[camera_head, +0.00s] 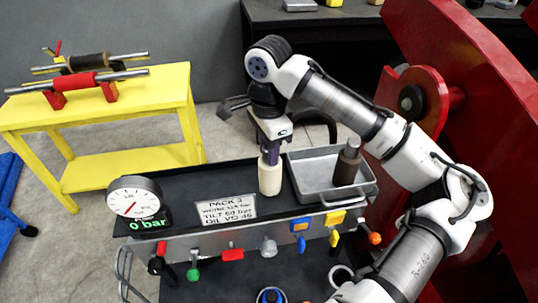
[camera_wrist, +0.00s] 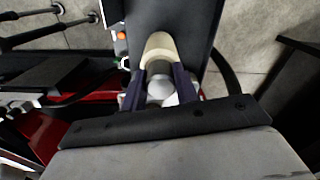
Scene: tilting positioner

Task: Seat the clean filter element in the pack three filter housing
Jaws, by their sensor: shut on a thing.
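The cream filter element (camera_head: 270,177) is a pale upright cylinder over the dark bench top. My gripper (camera_head: 270,150) is shut on its upper end from above. In the wrist view the two purple fingers (camera_wrist: 160,88) close around a light rounded knob, with the cream body (camera_wrist: 160,45) beyond it. I cannot tell whether its lower end touches the bench top. A dark brown cylinder with a narrower top (camera_head: 346,166), perhaps a used element, stands in the grey metal tray (camera_head: 310,190) to the right. I cannot clearly identify the filter housing.
A gauge (camera_head: 134,203) over a green "0 bar" readout and a pack label (camera_head: 227,209) stand on the bench's left. Coloured valves and handles (camera_head: 232,254) line its front. A blue-ringed round part (camera_head: 270,296) is cut by the bottom edge. Red positioner structure (camera_head: 460,60) rises right.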

